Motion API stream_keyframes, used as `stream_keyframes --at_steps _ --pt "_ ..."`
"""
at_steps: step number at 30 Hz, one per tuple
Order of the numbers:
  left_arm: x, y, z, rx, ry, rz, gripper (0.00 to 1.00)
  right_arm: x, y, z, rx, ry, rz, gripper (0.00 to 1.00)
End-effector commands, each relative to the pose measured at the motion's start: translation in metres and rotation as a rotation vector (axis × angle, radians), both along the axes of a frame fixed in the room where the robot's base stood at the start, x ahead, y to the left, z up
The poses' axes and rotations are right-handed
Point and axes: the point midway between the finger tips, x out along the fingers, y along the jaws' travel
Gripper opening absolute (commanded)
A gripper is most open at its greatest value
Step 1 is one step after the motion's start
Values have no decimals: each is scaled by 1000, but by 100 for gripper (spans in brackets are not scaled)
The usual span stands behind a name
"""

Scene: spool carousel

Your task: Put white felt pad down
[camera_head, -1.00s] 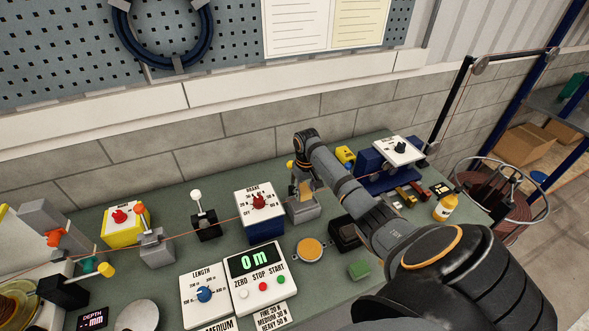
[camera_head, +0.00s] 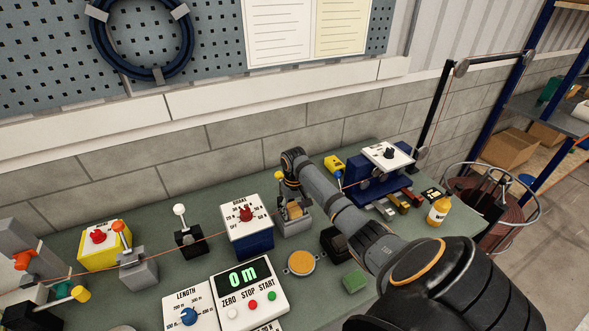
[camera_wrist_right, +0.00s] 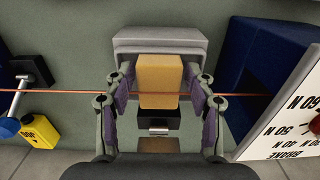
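No clearly white pad shows; the pad-like thing at my right gripper is a tan block (camera_wrist_right: 158,78), also in the head view (camera_head: 294,210). My right gripper (camera_wrist_right: 160,88) is over the holder, one finger on each side of the block. Narrow gaps show between the fingers and the block, so it looks open around it. In the head view my right gripper (camera_head: 291,188) points down at the holder. My left gripper is not in view.
A thin copper-coloured wire (camera_wrist_right: 60,91) crosses at the fingers and block. A round orange-topped tin (camera_head: 301,262), a green block (camera_head: 354,280) and a yellow bottle (camera_head: 438,210) stand on the green bench. A lever stand (camera_head: 190,238) is to the left.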

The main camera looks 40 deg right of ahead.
Motion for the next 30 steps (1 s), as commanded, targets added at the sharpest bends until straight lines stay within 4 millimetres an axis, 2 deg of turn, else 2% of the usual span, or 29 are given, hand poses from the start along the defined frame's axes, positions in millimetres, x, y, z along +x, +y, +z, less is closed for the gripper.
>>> stream_keyframes --at_steps 1,4,10,13,25,26,27,30 --pt "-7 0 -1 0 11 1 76 0 0 0 0 0 0 65" --pt "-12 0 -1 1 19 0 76 0 0 0 0 0 0 65" --pt "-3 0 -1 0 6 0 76 0 0 1 0 0 0 65" --pt "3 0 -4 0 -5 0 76 1 -1 10 -1 -3 1 65" --pt "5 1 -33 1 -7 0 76 1 0 98 0 -4 0 65" --pt "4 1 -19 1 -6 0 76 0 0 111 0 -2 -1 65" --pt "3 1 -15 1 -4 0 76 0 0 116 1 -1 0 65" --pt "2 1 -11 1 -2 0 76 0 0 121 1 0 -1 65"
